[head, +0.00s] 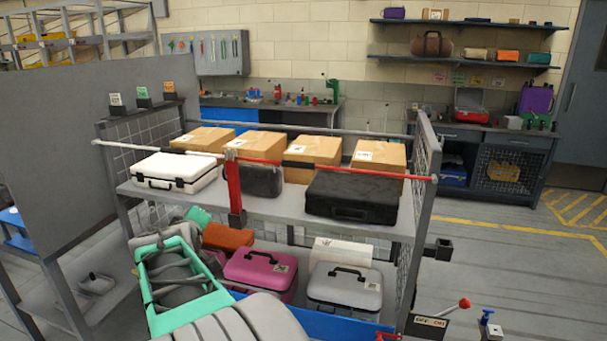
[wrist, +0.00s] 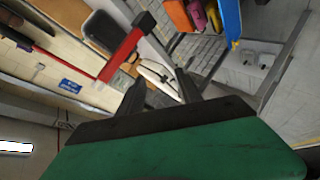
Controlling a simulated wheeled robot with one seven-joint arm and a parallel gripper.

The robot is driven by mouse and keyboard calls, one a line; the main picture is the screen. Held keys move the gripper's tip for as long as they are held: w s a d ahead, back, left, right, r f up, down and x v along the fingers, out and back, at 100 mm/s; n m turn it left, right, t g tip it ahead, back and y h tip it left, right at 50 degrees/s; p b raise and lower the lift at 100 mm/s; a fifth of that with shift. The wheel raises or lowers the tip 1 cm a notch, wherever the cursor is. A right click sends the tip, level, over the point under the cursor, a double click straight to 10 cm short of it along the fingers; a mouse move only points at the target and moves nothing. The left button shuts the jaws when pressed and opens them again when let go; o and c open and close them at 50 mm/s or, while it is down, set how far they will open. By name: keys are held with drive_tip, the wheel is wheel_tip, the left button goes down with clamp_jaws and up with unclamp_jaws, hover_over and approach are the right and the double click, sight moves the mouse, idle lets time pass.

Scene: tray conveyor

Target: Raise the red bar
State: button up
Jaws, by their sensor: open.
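The red bar (head: 262,160), banded with white and black, lies roughly level across the front of the upper shelf in the head view. A short red upright (head: 234,187) stands at it, left of centre. In the wrist view the thin red bar (wrist: 50,57) runs at a slant on the left, and the thick red upright (wrist: 122,54) is just beyond the left finger. My gripper (wrist: 160,82) is open with nothing between its fingers, apart from the bar. My arm is low at the front left in the head view; its fingertips cannot be made out there.
The upper shelf (head: 280,208) holds a white case (head: 177,172), a grey case (head: 260,180), a black case (head: 352,198) and several cardboard boxes. Below are a pink case (head: 260,270) and a silver case (head: 345,288). A grey panel (head: 45,130) stands left.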

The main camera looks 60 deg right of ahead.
sight(299, 164)
drive_tip(key=s+d+r+g+h, duration=0.1)
drive_tip(key=s+d+r+h, duration=0.2)
drive_tip(key=d, duration=0.7)
drive_tip(key=s+d+r+n+g+h, duration=0.1)
drive_tip(key=s+d+r+g+h, duration=0.1)
drive_tip(key=s+d, duration=0.4)
drive_tip(key=s+d+r+g+h+b, duration=0.1)
drive_tip(key=s+d+r+h, duration=0.3)
drive_tip(key=d, duration=1)
drive_tip(key=shift+s+n+g+h, duration=0.3)
drive_tip(key=shift+s+n, duration=0.1)
drive_tip(key=shift+s, duration=0.35)
drive_tip(key=shift+w+d, duration=0.1)
drive_tip(key=shift+d, duration=0.3)
clamp_jaws()
